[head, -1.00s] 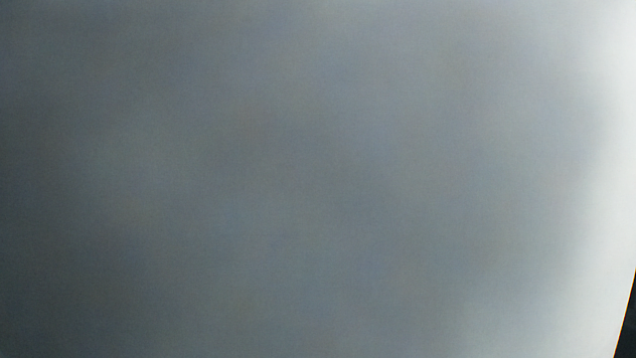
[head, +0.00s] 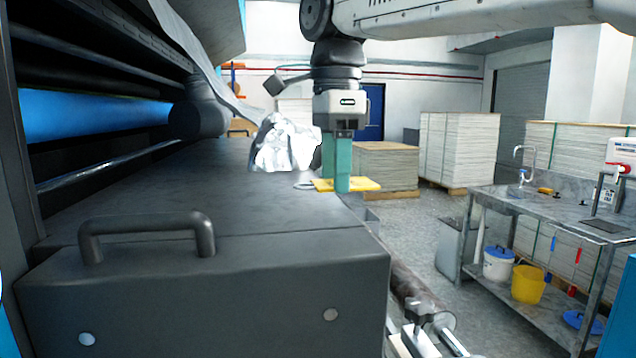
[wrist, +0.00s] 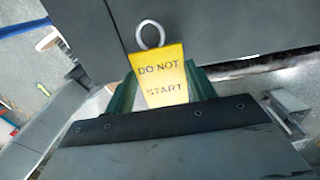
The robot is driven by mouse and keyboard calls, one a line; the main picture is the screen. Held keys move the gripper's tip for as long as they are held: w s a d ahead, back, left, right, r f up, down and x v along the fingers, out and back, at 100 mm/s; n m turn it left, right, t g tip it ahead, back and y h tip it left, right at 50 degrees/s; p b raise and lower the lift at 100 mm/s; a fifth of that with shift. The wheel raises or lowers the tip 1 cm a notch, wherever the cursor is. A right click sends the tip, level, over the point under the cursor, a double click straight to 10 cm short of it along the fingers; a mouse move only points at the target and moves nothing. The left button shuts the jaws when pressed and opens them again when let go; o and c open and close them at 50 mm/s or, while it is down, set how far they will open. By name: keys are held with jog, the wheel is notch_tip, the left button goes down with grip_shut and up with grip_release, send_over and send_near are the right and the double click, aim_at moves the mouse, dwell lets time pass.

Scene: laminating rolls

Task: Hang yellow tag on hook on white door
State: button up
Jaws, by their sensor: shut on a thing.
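The yellow tag (head: 362,184) lies flat and level between the fingers of my gripper (head: 343,187), just above or on the dark machine top; I cannot tell whether it touches. My gripper points down and its green fingers are shut on the tag. In the wrist view, the tag (wrist: 160,78) reads "DO NOT START" and has a metal ring (wrist: 150,35) at its far end. The ring also shows left of the fingers in the head view. I cannot make out a white door or its hook.
The dark machine top (head: 130,195) has a raised handle (head: 147,226) in front. Crumpled shiny film (head: 285,145) is close left of my gripper. A metal bench (head: 560,215) stands at the right, with a yellow bucket (head: 528,285) below. Floor between is partly clear.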

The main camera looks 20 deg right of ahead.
send_over(323, 200)
jog(key=s, duration=0.2)
jog(key=shift+w+a+f, duration=0.15)
jog(key=shift+w+f, duration=0.55)
jog(key=shift+w, duration=0.3)
notch_tip(323, 200, down, 2)
jog(key=shift+f, duration=0.2)
jog(key=shift+f, duration=0.1)
